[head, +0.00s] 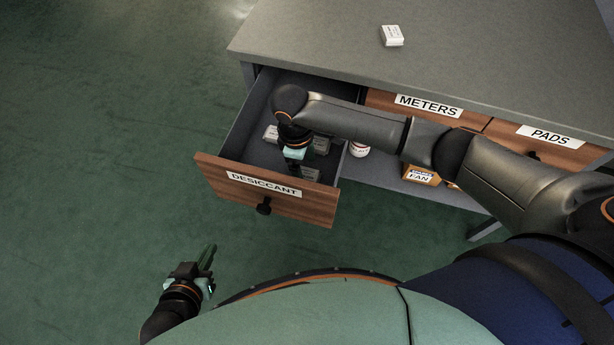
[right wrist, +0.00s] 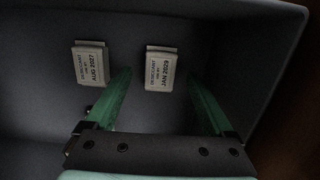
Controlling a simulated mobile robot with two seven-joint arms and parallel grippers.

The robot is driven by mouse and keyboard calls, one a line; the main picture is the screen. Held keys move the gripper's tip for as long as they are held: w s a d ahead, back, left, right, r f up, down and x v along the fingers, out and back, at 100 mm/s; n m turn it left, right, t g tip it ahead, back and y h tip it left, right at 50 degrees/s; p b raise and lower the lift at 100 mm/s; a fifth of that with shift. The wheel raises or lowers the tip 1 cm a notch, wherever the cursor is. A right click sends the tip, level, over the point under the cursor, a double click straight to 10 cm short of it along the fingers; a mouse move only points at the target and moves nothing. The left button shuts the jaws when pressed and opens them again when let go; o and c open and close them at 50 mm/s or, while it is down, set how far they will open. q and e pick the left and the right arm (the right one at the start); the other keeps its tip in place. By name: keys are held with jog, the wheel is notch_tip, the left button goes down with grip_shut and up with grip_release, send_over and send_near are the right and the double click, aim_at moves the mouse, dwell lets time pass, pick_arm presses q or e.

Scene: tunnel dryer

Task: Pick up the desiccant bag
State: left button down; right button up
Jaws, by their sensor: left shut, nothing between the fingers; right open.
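The drawer labelled DESICCANT (head: 263,188) is pulled open, with several small grey desiccant bags (head: 320,146) inside. In the right wrist view one bag reads AUG 2027 (right wrist: 90,65) and another reads JAN 2029 (right wrist: 160,70). My right gripper (right wrist: 158,80) is open and points down into the drawer; it also shows in the head view (head: 296,165). The JAN 2029 bag appears between its fingertips in the picture, with no visible grip on it. The gripper and arm hide part of the drawer. My left gripper (head: 208,258) is shut and empty, low over the floor.
A small white packet (head: 392,36) lies on the grey tabletop (head: 320,40). Drawers labelled METERS (head: 428,106) and PADS (head: 550,135) are closed. A white jar (head: 358,149) and a FAN box (head: 421,175) stand on the shelf below. The floor at left is clear.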

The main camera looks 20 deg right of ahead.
notch_tip(320, 180, down, 2)
jog(key=shift+d+f, duration=0.1)
grip_shut()
dwell(0.7)
